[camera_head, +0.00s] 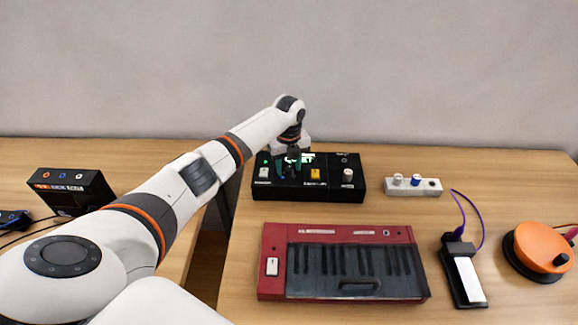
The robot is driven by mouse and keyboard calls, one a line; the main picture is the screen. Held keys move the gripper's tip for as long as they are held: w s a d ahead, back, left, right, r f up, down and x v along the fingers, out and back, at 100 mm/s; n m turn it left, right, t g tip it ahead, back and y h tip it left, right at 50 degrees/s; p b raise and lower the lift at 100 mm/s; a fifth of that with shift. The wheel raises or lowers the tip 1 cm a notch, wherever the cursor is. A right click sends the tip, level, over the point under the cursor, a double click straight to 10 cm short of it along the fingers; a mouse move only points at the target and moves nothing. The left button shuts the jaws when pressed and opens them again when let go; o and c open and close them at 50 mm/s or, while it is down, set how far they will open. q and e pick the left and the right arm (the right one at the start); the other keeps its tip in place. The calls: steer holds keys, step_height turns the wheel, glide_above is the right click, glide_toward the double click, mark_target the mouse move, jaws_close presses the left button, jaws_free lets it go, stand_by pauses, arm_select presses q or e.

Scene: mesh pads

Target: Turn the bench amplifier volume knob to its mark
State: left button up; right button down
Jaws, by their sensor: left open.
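A black box (330,190) with a lit green display, pale knobs and a yellow button stands at the back middle of the table; it looks like the bench amplifier. My left gripper (291,170) points down over the left half of its top panel, partly covering the display. It is open. Whether its fingers touch a knob is too small to tell, and any knob between them is hidden. A pale knob (347,172) shows at the right of the panel. The volume knob's mark cannot be made out. My right gripper is not in view.
A red keyboard (272,240) lies in front of the black box. To the right are a white strip with knobs (413,187), a black pedal (462,270) with a purple cable, and an orange round device (540,247). A smaller black box (72,187) stands at left, past a table gap.

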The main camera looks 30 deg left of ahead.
mark_target(289, 169)
arm_select(q)
step_height(289, 169, up, 12)
steer(key=b, duration=0.2)
steer(key=shift+f, duration=0.2)
stand_by(0.3)
